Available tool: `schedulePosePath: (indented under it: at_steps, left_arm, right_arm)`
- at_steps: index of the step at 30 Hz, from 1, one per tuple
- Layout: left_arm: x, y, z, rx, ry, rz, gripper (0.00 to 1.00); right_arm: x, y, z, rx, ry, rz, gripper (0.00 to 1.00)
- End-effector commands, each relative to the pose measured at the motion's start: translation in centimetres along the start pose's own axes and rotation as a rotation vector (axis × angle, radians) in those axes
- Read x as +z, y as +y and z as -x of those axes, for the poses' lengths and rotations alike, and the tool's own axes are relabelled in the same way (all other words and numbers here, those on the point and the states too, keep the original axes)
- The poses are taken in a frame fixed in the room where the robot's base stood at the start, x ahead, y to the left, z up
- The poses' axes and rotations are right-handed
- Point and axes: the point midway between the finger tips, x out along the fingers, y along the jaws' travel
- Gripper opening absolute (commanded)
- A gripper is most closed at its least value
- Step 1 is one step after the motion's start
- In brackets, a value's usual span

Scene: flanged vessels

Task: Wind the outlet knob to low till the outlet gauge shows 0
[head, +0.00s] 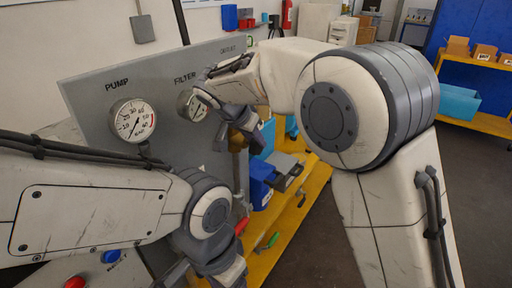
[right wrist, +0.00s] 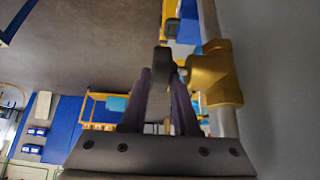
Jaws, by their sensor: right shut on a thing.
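The grey panel (head: 85,85) carries a PUMP gauge (head: 132,121) and a FILTER gauge (head: 193,105), the latter partly covered by my right arm. The OUTLET label (head: 228,50) shows faintly at the panel's upper right; the outlet gauge is hidden behind my right arm. In the right wrist view, a dark knob (right wrist: 164,66) sits on a brass valve body (right wrist: 209,78) on a grey pipe. My right gripper (right wrist: 163,78) is shut on this knob, with a finger on each side. My left gripper (head: 228,272) is at the bottom edge, partly cut off; its jaws are unclear.
A yellow bench (head: 312,190) runs right of the panel, with a blue bin (head: 259,186) and tools with red (head: 242,225) and green (head: 270,240) handles. A red button (head: 75,283) is at lower left. A yellow shelf (head: 490,123) with boxes stands far right, beyond open floor.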

Motion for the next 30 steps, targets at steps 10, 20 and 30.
schedulePosePath:
  at_steps: [10,20,30]
  left_arm:
    - [0.0,0.0,-0.2,0.000,0.000,0.000,0.69]
    - [0.0,0.0,-0.3,0.000,0.000,0.000,0.69]
    - [0.0,-0.1,-0.8,0.000,0.000,0.000,0.69]
  right_arm:
    - [-0.1,0.0,0.1,-0.001,0.010,0.000,0.00]
    - [0.0,0.0,0.1,0.000,0.009,0.000,0.41]
    - [0.0,-0.1,2.2,-0.004,0.011,-0.001,0.41]
